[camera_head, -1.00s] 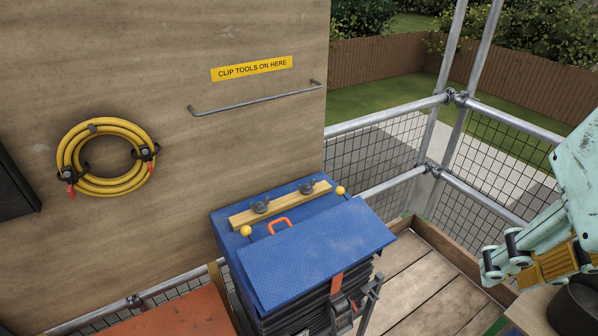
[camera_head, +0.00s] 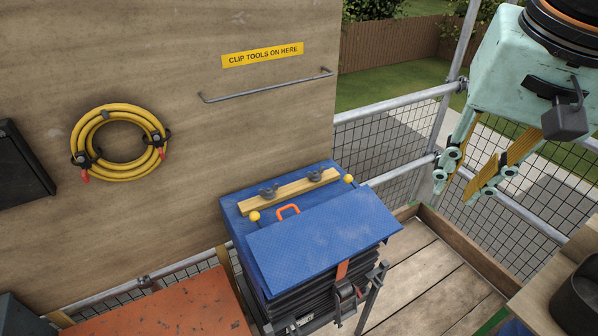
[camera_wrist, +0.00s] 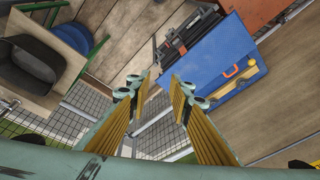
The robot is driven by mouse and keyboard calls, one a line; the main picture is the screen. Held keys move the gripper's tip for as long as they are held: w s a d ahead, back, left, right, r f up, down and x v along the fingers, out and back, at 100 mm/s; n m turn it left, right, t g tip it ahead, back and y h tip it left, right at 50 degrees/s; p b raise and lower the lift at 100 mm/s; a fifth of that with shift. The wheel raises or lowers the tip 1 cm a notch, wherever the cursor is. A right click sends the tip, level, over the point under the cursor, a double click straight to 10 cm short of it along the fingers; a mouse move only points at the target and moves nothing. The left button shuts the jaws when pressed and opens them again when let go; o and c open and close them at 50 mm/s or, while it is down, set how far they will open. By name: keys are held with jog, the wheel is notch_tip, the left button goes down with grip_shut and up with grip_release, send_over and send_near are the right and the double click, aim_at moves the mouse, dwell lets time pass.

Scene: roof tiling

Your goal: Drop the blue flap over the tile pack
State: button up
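The blue flap (camera_head: 325,237) lies over the top of the dark tile pack (camera_head: 318,308), and the pack's layered edges show below its front edge. It also shows in the wrist view (camera_wrist: 210,62). An orange handle (camera_head: 288,209) stands at the flap's rear edge, in front of a wooden batten (camera_head: 290,190) with two dark knobs. Yellow balls (camera_head: 254,215) sit at both ends of that edge. My gripper (camera_head: 456,190) is open and empty, pointing down, to the right of the flap and apart from it. Its two separated fingertips show in the wrist view (camera_wrist: 160,84).
A plywood wall with a metal rail (camera_head: 268,86) and a coiled yellow hose (camera_head: 120,146) stands behind. An orange surface (camera_head: 170,310) is at lower left. Mesh guardrails (camera_head: 400,95) edge the plank floor (camera_head: 425,285). A dark bucket (camera_head: 578,300) sits at right.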

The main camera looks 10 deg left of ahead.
jog(key=w+a+f+m+g+p, duration=0.1)
jog(key=w+a+f+m, duration=0.15)
jog(key=w+a, duration=0.55)
jog(key=w+a+f+m+p, duration=0.1)
jog(key=w+a+f+p, duration=0.1)
jog(key=w+a+f, duration=0.5)
jog(key=w+a+f+m+g+p, duration=0.1)
jog(key=w+a+f+m, duration=0.1)
jog(key=a, duration=0.6)
jog(key=w+a+f+m+p, duration=0.1)
jog(key=w+a+f+m, duration=0.1)
jog(key=a+f, duration=0.3)
jog(key=a, duration=0.4)
jog(key=shift+w+a+f+g+p, duration=0.25)
jog(key=shift+w+f+g+p, duration=0.05)
jog(key=shift+w+g, duration=0.1)
jog(key=shift+f, duration=0.1)
jog(key=shift+w+f, duration=0.1)
jog(key=shift+f, duration=6.7)
grip_shut()
